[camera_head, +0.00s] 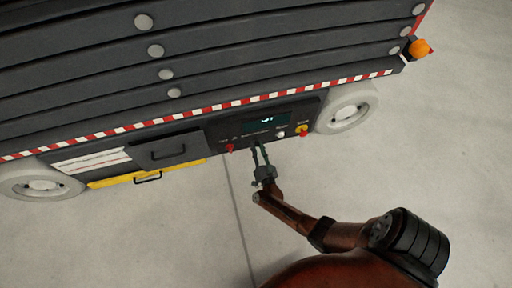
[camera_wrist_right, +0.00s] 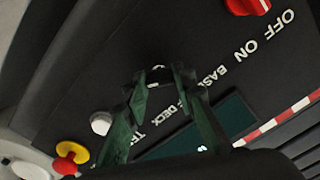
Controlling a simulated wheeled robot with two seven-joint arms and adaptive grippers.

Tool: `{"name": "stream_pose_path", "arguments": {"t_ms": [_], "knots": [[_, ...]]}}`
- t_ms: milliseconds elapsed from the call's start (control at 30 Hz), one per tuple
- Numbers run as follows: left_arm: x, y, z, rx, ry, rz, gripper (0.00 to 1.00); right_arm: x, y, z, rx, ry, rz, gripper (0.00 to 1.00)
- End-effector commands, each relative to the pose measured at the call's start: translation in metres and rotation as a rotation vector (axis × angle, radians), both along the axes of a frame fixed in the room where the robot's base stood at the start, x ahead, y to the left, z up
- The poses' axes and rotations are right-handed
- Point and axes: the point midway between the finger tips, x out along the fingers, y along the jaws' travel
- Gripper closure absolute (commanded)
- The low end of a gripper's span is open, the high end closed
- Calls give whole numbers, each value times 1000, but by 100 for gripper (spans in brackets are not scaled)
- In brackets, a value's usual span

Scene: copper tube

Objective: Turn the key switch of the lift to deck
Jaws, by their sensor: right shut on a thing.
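The lift's dark control panel (camera_head: 215,134) is on the side of the lift, and it also fills much of the right wrist view (camera_wrist_right: 85,80). My right gripper (camera_head: 258,146) reaches it at its lower middle. In the right wrist view its two dark green fingers (camera_wrist_right: 160,80) are on either side of the small dark key switch (camera_wrist_right: 158,71), shut on it. The fingers partly cover the lettering beside it, which appears to read BASE, OFF and DECK. The key's exact angle is hard to tell. My left gripper is out of view.
On the panel are a red rotary switch (camera_wrist_right: 248,5) by OFF and ON, a white button (camera_wrist_right: 101,124), a red stop button with yellow collar (camera_wrist_right: 70,156), and a lit display (camera_head: 266,122). White wheels (camera_head: 347,106) flank the chassis. The floor in front is clear.

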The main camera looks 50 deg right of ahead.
Motion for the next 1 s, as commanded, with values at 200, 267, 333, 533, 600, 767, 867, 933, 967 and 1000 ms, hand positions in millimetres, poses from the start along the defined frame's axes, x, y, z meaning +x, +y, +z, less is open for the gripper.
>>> {"name": "stream_pose_path", "arguments": {"t_ms": [200,267,333,533,600,767,867,933,967,1000], "knots": [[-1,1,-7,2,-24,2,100,-1,2,-3,129,-75,1,100],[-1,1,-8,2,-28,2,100,-1,2,-3,156,-90,2,100],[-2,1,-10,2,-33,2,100,-1,2,-3,183,-107,2,100],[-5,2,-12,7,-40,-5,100,-1,2,-3,230,-136,3,100],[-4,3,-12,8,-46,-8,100,-1,2,-2,239,-142,3,100],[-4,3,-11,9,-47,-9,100,-1,2,-2,247,-146,3,100],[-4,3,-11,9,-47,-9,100,-1,2,-2,248,-147,3,100],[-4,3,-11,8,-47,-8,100,-1,2,-2,248,-147,3,100],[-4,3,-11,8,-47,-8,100,-1,2,-2,248,-146,3,100],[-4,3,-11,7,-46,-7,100,-1,3,-2,248,-146,3,100]]}}
